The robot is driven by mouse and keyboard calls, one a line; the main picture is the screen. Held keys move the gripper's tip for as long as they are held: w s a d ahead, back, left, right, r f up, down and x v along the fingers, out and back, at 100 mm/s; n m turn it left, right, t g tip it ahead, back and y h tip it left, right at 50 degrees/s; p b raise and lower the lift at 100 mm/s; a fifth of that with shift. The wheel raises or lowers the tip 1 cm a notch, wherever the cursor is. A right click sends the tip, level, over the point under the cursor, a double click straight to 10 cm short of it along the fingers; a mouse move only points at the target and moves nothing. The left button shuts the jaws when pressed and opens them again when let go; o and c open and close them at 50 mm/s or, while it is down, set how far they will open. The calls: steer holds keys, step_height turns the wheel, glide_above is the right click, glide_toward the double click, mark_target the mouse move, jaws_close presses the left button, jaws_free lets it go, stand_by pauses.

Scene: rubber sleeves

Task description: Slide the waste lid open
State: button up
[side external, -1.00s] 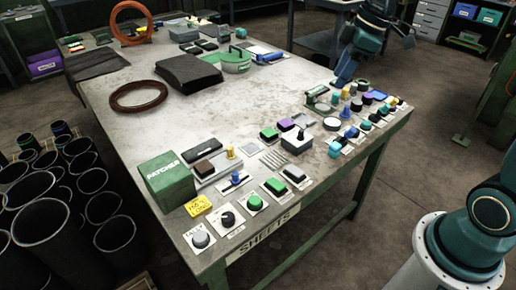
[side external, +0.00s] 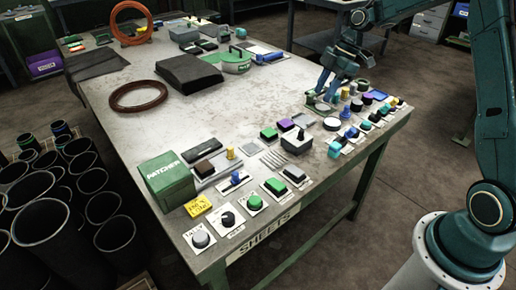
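My gripper (side external: 325,94) points down at the far right part of the table, with its fingers spread apart. It is right over a small green item (side external: 316,105) with a pale label, and the fingers partly hide that item. I cannot tell whether they touch it. No lid can be clearly read as the waste lid at this size.
Knobs, buttons and small blocks crowd the right and front edges of the table (side external: 215,115). A white disc (side external: 331,124) and a grey box with a knob (side external: 298,140) are near my gripper. A brown ring (side external: 139,96) and black sheets (side external: 188,72) lie further left. The table's middle is bare.

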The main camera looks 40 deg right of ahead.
mark_target(302, 130)
steer(key=shift+f, duration=0.1)
steer(key=x, duration=1.3)
steer(key=shift+a+f, duration=0.2)
steer(key=shift+f, duration=0.1)
steer(key=shift+c, duration=0.5)
jaws_close()
